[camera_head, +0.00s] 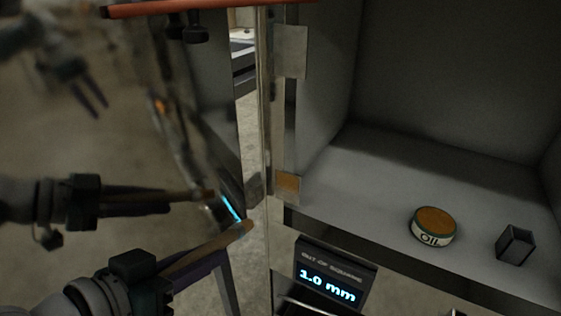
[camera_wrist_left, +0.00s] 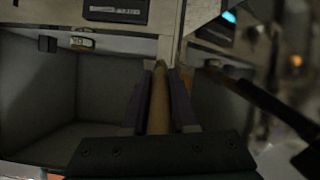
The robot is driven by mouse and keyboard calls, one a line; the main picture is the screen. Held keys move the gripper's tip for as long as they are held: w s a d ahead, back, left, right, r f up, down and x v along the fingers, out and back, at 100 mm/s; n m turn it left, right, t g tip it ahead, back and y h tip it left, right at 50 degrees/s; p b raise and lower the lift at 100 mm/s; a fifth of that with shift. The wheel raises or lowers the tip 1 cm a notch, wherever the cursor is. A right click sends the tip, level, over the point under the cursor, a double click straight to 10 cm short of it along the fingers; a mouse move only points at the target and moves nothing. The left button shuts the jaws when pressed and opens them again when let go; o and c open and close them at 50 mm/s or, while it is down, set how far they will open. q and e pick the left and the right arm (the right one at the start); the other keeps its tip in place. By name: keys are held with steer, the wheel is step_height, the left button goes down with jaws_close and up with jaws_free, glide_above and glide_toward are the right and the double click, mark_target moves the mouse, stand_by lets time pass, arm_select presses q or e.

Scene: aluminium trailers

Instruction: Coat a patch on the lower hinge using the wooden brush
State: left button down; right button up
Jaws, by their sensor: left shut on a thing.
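My left gripper (camera_head: 205,262) is shut on the wooden brush (camera_head: 232,237); its dark fingers clasp it in the left wrist view (camera_wrist_left: 160,115). The brush points up and right, its tip apart in the picture from the lower hinge (camera_head: 287,184), just below and left of it. The lower hinge has an orange-brown patch. In the left wrist view the brush (camera_wrist_left: 159,88) reaches toward the cabinet edge beside the hinge; contact cannot be told. The upper hinge (camera_head: 292,52) is plain grey. An oil tin (camera_head: 433,225) with an orange-brown top stands on the cabinet floor.
The shiny door panel (camera_head: 190,110) at left seems to mirror grippers and a brush. A dark block (camera_head: 515,244) stands right of the tin. A display (camera_head: 330,280) reading 1.0 mm sits below the cabinet edge. An orange bar (camera_head: 195,5) crosses the top. The cabinet's back floor is clear.

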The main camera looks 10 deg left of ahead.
mark_target(235, 227)
arm_select(q)
steer(key=shift+w, duration=0.1)
steer(key=w, duration=0.1)
steer(key=w+d+b, duration=0.1)
steer(key=w, duration=0.1)
steer(key=w+d+b, duration=0.1)
steer(key=w, duration=0.1)
steer(key=shift+w+f, duration=0.1)
steer(key=shift+w, duration=0.1)
steer(key=shift+w+d+b, duration=0.25)
steer(key=shift+w+b, duration=0.1)
steer(key=shift+w, duration=0.3)
steer(key=shift+w+d+b, duration=0.3)
steer(key=shift+w+b, duration=0.1)
steer(key=shift+w, duration=0.4)
steer(key=shift+d, duration=0.1)
stand_by(0.3)
steer(key=shift+s+d+r+p, duration=0.15)
steer(key=shift+d+r+p, duration=0.1)
steer(key=shift+p, duration=0.1)
steer(key=shift+s+d+f+p, duration=0.1)
steer(key=shift+s+d+p, duration=0.25)
steer(key=shift+d, duration=0.4)
steer(key=shift+s+d+f+p, duration=0.1)
steer(key=shift+s+d+p, duration=0.25)
steer(key=shift+d, duration=0.4)
